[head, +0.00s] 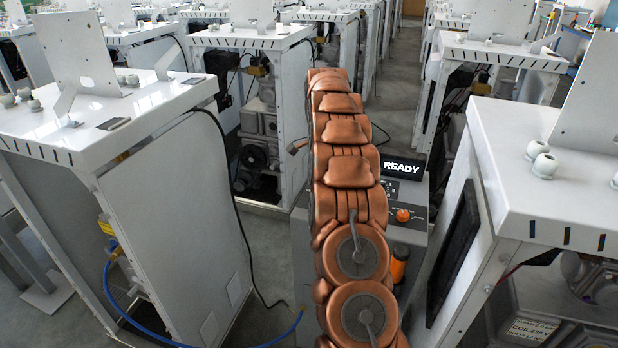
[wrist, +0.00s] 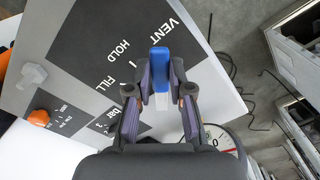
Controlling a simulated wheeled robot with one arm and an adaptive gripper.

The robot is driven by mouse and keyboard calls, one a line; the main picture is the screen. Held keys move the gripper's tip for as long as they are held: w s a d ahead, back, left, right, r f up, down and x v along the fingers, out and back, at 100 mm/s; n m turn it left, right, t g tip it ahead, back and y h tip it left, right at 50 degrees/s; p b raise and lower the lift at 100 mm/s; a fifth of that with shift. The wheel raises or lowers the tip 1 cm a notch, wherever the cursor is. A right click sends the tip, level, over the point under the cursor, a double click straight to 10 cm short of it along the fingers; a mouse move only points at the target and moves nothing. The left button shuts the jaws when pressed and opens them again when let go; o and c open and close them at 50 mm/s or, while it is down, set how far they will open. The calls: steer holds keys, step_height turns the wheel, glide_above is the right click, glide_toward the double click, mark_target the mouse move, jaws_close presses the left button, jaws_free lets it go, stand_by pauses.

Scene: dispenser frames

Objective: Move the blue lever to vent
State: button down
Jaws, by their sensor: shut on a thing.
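The blue lever (wrist: 160,62) shows in the wrist view, upright in the picture, with a pale part below it. My gripper (wrist: 160,78) is shut on the lever, one dark finger on each side. A dark panel (wrist: 85,25) behind it carries the words VENT, HOLD and FILL. The lever's top end lies just below the VENT word; my gripper hides its base, so I cannot tell its exact setting. In the head view my arm hides the lever and my gripper.
In the wrist view an orange knob (wrist: 38,118), a grey knob (wrist: 31,75) and a partly hidden round gauge (wrist: 220,138) are near. In the head view a READY display (head: 403,168) tops the grey machine, with white cabinets (head: 180,215) on both sides and a blue hose (head: 125,315).

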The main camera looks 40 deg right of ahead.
steer(key=shift+s+d, duration=0.1)
stand_by(0.3)
steer(key=c, duration=1.3)
jaws_free()
steer(key=shift+o, duration=1.3)
steer(key=shift+r, duration=0.15)
steer(key=shift+r, duration=3.6)
